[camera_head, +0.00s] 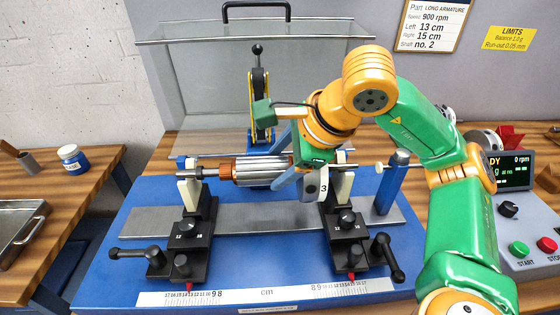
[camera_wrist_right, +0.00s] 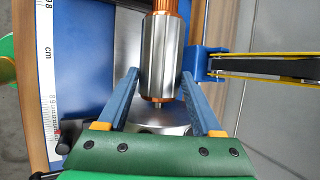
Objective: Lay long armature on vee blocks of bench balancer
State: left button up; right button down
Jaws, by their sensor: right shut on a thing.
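The long armature (camera_head: 240,169) lies level across the bench balancer (camera_head: 135,225), with a steel core, copper windings and a thin shaft. My right gripper (camera_head: 273,168) is shut on it with blue fingers on either side of the core. In the right wrist view, the gripper (camera_wrist_right: 160,74) has the armature (camera_wrist_right: 161,52) between its fingers. The left vee block (camera_head: 188,192) is under the shaft's left part and the right vee block (camera_head: 341,186) is near its right part. I cannot tell whether the shaft touches them. My left gripper is out of view.
A drive belt arm (camera_head: 259,105) stands behind the armature, before a clear guard (camera_head: 195,85). A blue post (camera_head: 390,186) stands right of the right support. Black clamp handles (camera_head: 130,253) jut out in front. The control box (camera_head: 515,225) is at the right.

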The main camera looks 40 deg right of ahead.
jog(key=shift+f+b, duration=0.3)
jog(key=shift+b, duration=0.05)
jog(key=shift+c, duration=1.6)
grip_release()
jog(key=o, duration=0.3)
jog(key=shift+s+a+r, duration=0.1)
jog(key=shift+s, duration=0.05)
notch_tip(320, 180, up, 9)
jog(key=p, duration=0.8)
jog(key=shift+r+p, duration=0.1)
jog(key=shift+p, duration=0.25)
jog(key=shift+f, duration=0.2)
